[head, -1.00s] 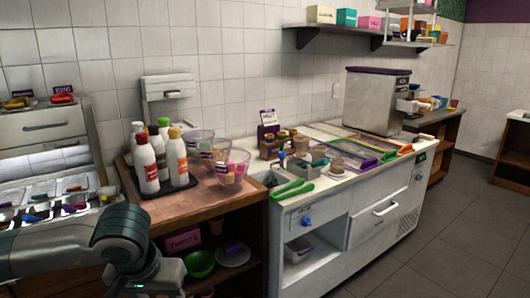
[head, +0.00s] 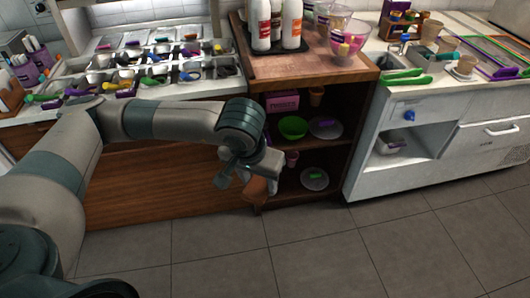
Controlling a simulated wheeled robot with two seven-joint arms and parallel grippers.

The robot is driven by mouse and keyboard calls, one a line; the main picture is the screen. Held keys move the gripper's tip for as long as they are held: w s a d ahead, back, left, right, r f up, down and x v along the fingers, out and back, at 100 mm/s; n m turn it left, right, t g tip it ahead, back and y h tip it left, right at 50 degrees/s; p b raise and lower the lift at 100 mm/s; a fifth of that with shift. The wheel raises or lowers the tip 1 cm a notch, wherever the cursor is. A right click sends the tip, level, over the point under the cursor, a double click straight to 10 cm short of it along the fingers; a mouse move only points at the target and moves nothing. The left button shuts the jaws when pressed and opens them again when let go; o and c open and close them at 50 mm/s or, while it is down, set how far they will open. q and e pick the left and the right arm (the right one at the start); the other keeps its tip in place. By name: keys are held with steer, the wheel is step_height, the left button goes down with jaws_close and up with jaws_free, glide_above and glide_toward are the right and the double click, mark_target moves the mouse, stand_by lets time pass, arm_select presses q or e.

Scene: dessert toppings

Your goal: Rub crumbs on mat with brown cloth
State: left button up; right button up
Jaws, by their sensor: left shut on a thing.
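My left gripper (head: 250,180) hangs in front of the open wooden shelf unit, below the counter top. It is shut on the brown cloth (head: 257,190), which shows as a small orange-brown patch at the fingers, partly hidden by them. A dark mat or tray (head: 262,66) lies on the wooden counter, with white bottles standing on it. I cannot make out crumbs, or tell whether this is the task's mat. My right gripper is not in view.
The wooden shelf unit (head: 352,78) holds a green bowl (head: 292,127), a pink box and plates. Topping bins with scoops stand on the left counter. A glass bowl (head: 350,42) and green tongs (head: 405,78) are on the right. The tiled floor is clear.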

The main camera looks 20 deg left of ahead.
arm_select(q)
steer(key=s+f, duration=0.6)
steer(key=f, duration=0.5)
steer(key=shift+s+f, duration=0.35)
steer(key=shift+s+a, duration=0.1)
steer(key=shift+a, duration=0.1)
